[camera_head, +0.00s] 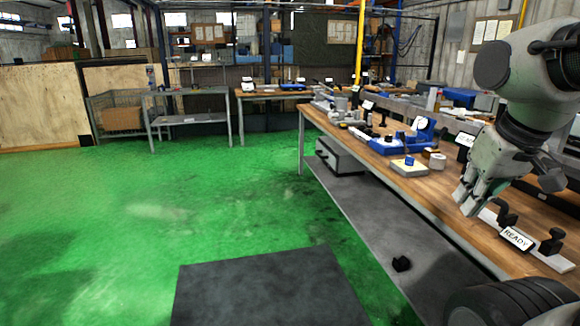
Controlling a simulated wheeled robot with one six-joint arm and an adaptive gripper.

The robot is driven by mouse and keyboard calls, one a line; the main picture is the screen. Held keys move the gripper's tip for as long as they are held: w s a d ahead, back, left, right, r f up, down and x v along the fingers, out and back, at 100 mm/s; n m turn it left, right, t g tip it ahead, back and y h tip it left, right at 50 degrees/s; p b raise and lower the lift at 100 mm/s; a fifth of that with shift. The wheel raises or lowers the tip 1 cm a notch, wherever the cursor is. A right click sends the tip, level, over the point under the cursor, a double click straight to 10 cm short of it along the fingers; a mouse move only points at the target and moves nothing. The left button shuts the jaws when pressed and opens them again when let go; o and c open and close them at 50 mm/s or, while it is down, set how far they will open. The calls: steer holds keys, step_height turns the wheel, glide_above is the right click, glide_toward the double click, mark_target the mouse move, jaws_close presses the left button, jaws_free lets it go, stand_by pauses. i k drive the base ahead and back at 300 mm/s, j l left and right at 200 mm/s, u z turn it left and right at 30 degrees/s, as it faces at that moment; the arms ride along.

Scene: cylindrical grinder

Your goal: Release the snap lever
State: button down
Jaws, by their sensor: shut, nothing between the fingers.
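A pale base plate (552,262) lies on the near right of the wooden workbench. On it stand two small black lever-like fittings, one close to my gripper (505,213) and one farther right with a rounded knob (552,241). I cannot tell which of them is the snap lever. A white sign reading READY (516,238) stands in front, between them. My gripper (468,203) points down just left of the nearer black fitting, shut and empty. I cannot tell whether it touches the fitting or the plate.
The workbench (455,215) runs away to the back left. A tray with a blue block (409,165), a white cup (437,161) and a blue device (405,143) stand beyond my gripper. A small black block (401,264) lies on the lower shelf. The green floor to the left is clear.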

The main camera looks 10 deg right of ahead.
mark_target(401, 136)
steer(key=i, duration=1.55)
steer(key=z, duration=0.45)
